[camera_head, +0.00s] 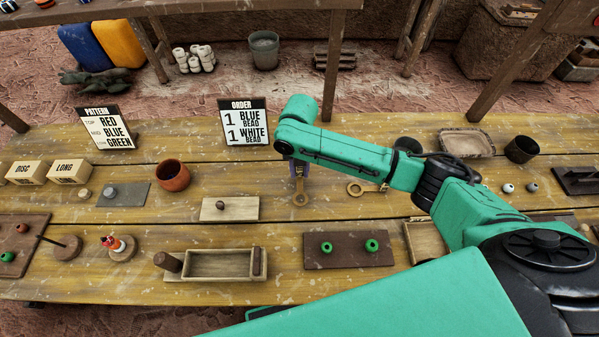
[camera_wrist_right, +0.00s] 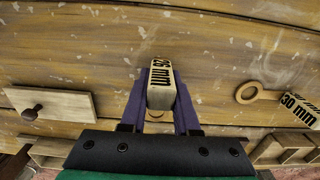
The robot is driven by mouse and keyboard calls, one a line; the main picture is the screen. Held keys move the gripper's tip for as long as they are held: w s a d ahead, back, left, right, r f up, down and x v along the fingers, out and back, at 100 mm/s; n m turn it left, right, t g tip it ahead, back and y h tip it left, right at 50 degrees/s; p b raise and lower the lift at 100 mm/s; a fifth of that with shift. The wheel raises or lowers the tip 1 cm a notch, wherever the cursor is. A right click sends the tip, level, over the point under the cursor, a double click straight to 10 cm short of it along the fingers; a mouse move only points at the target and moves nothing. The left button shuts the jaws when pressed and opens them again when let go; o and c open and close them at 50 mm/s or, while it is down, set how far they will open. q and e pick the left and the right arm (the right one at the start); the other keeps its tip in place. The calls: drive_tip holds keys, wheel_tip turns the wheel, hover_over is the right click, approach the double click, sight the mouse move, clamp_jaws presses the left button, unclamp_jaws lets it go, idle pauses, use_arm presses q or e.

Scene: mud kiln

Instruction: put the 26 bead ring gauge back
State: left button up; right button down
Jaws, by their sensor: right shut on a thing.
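My right gripper (camera_head: 297,166) is above the middle of the wooden table (camera_head: 330,220). It is shut on the 26 ring gauge, whose tan ring (camera_head: 300,199) hangs below the fingers in the head view. In the right wrist view the gauge's pale block (camera_wrist_right: 160,85), lettered in mm with a first figure that looks like 26, sits between my purple fingers (camera_wrist_right: 158,100). I cannot tell whether the ring touches the table. A second ring gauge (camera_head: 357,189) lies just right of it; its block (camera_wrist_right: 298,108) reads 30 mm. My left gripper is not in view.
A pale board with a dark knob (camera_head: 230,208) lies to the left, a brown bowl (camera_head: 173,176) beyond it. A dark board with green beads (camera_head: 348,262) lies nearer. The order sign (camera_head: 244,140) stands behind.

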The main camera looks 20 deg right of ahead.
drive_tip(key=shift+f, duration=1.05)
drive_tip(key=shift+f, duration=0.15)
drive_tip(key=c, duration=0.6)
unclamp_jaws()
drive_tip(key=shift+c, duration=0.2)
wheel_tip(320, 180, up, 12)
drive_tip(key=shift+r+b, duration=0.2)
drive_tip(key=shift+b, duration=0.2)
